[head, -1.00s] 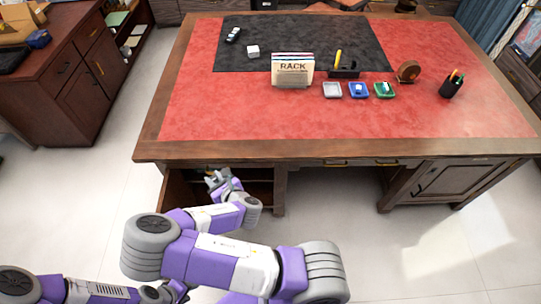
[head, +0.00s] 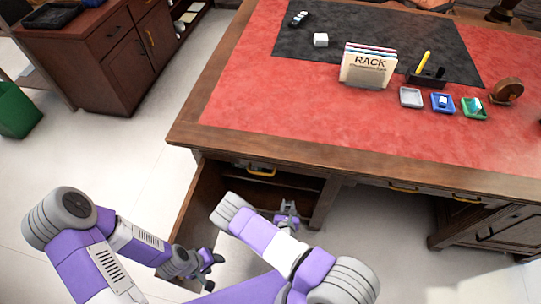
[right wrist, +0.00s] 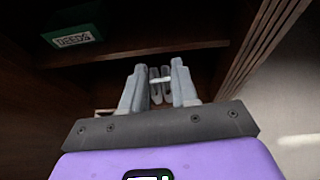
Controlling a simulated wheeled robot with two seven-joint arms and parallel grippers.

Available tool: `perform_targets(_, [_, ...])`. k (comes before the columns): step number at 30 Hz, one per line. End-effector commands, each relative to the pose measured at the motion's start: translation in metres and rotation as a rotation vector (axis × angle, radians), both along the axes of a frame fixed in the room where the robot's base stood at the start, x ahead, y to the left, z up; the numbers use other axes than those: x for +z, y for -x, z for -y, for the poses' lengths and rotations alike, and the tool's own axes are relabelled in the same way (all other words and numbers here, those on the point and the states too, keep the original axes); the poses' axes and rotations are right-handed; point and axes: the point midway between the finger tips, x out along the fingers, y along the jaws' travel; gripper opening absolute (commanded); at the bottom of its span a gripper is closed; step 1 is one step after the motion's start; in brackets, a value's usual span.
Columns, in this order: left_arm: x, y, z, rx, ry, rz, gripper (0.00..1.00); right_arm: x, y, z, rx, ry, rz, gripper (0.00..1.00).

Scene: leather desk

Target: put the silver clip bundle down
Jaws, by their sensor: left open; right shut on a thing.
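My right gripper (head: 288,209) is at the open lower left compartment of the desk, near its right side. In the right wrist view its fingers (right wrist: 160,85) are shut on a small silver thing (right wrist: 160,75), which I take for the silver clip bundle; the fingers partly hide it. In the head view the bundle is too small to make out. My left gripper (head: 208,272) is open, lower and to the left, in front of the desk.
A green box labelled DEEDS (right wrist: 75,32) stands on a shelf (right wrist: 150,52) inside dark wooden walls. On the red desk top stand a rack (head: 368,68), a grey tray (head: 411,98), a blue tray (head: 435,108) and a green tray (head: 467,112). Red leather at the left is clear.

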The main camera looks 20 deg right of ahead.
Motion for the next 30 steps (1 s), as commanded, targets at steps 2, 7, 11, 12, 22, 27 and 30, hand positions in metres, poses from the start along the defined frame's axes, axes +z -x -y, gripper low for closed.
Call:
perform_targets(2, [-0.009,0.000,0.000,0.000,0.000,0.000,0.51,-0.020,0.010,0.003,-0.035,0.000,0.000,0.00])
perform_targets(7, [-0.013,0.000,0.000,0.000,0.000,0.000,0.51,-0.029,0.005,0.011,-0.066,0.000,0.006,0.00])
perform_targets(11, [-0.019,0.000,0.000,0.000,0.000,0.000,0.51,-0.028,-0.023,0.028,-0.068,-0.001,0.009,0.00])
perform_targets(12, [-0.021,0.000,0.000,0.000,0.000,0.000,0.51,-0.028,-0.032,0.035,-0.068,0.000,0.009,0.00])
perform_targets(22, [-0.043,0.000,0.000,0.000,0.000,0.000,0.51,-0.029,-0.108,0.080,-0.065,0.000,0.008,0.00])
perform_targets(27, [-0.050,0.000,0.000,0.000,0.000,0.000,0.51,-0.028,-0.132,0.094,-0.063,0.000,0.006,0.00])
perform_targets(30, [-0.051,0.000,0.000,0.000,0.000,0.000,0.51,-0.028,-0.138,0.097,-0.061,0.001,0.003,0.00])
